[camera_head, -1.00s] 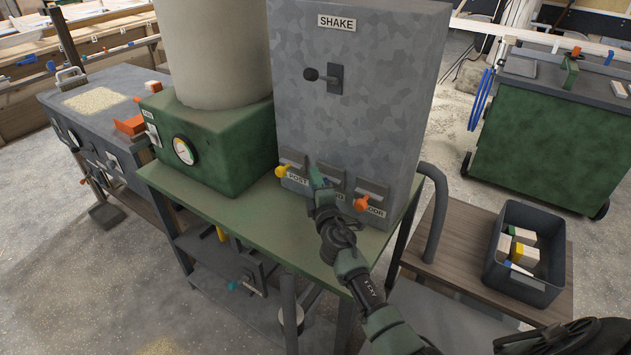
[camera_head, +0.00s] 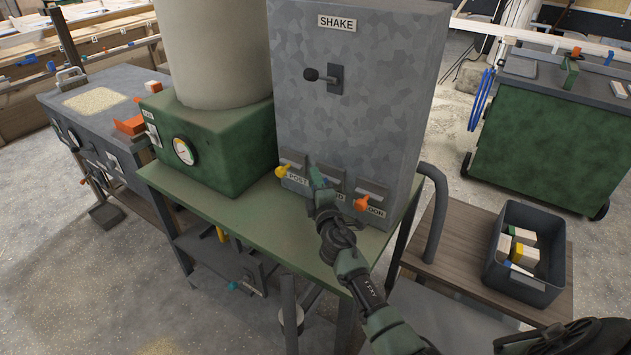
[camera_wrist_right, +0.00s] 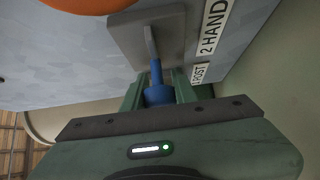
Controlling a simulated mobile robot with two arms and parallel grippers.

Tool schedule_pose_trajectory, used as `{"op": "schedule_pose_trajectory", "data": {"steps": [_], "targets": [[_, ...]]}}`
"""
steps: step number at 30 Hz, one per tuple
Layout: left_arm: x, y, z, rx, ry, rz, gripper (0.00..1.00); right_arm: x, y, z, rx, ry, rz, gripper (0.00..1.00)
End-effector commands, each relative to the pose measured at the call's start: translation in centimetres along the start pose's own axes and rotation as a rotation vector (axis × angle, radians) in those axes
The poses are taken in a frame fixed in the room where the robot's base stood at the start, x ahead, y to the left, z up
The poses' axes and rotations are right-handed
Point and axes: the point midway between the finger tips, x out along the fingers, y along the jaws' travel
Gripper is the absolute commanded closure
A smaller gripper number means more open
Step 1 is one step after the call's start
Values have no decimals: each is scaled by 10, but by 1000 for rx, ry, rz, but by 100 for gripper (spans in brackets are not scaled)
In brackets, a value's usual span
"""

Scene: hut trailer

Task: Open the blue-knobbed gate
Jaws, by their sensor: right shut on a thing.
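A grey cabinet (camera_head: 350,90) marked SHAKE has a row of small gates low on its front. The middle gate's blue knob (camera_wrist_right: 158,92) sits between the fingers of my right gripper (camera_wrist_right: 160,88) in the right wrist view. The fingers are shut on it, and its stem runs up to a grey plate (camera_wrist_right: 140,40) beside a "2 HAND" label (camera_wrist_right: 212,30). In the head view my right gripper (camera_head: 316,178) covers most of the knob. A yellow-knobbed gate (camera_head: 282,171) is to its left and an orange-knobbed gate (camera_head: 361,204) to its right. My left gripper is not in view.
The cabinet stands on a green table (camera_head: 230,214) beside a green box with a gauge (camera_head: 184,150). A vertical dark post (camera_head: 435,215) rises close to the right. A dark bin (camera_head: 522,285) with several blocks sits on a wooden shelf at the right.

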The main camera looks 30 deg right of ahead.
Motion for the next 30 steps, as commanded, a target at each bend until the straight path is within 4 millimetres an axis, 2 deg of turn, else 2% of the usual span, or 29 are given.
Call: {"op": "schedule_pose_trajectory", "data": {"steps": [17, 24, 30], "targets": [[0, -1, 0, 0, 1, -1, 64, -2, -2, -2, 0, 1, -2, 100], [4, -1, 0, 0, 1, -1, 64, -32, -4, -32, 2, 3, -3, 100], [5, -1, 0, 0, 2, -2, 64, -42, -2, -42, 0, 1, -3, 100]]}}
